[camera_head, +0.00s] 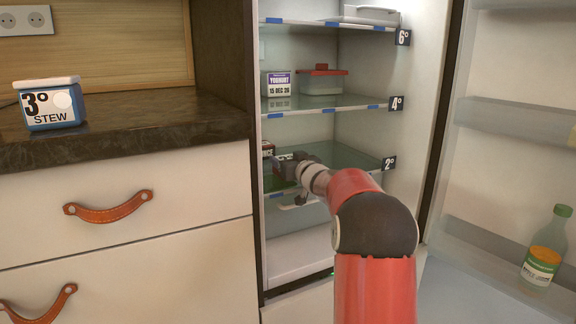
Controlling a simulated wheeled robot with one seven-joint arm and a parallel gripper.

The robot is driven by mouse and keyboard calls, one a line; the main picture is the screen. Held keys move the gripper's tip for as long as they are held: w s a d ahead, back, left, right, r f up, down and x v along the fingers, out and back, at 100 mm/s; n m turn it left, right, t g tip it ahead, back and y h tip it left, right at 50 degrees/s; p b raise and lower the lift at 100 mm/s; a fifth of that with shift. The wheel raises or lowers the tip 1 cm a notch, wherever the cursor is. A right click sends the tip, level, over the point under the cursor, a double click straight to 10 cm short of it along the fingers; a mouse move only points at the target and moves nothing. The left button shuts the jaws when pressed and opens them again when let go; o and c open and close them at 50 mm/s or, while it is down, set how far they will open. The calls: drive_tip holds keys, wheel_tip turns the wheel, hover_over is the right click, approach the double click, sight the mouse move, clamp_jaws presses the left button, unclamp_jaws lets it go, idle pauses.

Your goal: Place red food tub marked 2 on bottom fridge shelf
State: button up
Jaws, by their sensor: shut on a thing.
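The bottom fridge shelf (352,161) is a green-tinted glass shelf with a 2° label at its front right corner. My gripper (278,165) is inside the fridge at the left end of this shelf, low over the glass. A small red and white thing (268,149), likely the red tub, shows at the left wall beside my gripper. Its marking is too small to read. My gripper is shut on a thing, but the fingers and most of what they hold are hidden. I cannot tell whether it touches the shelf.
The 4° shelf (333,101) above holds a yoghurt box (279,90) and a red-lidded clear tub (322,83). The 6° shelf is higher. The open fridge door (505,160) with a bottle (545,250) is at right. A blue stew tub (50,108) marked 3° stands on the left counter.

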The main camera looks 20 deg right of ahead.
drive_tip(key=shift+r, duration=0.1)
drive_tip(key=o, duration=1.1)
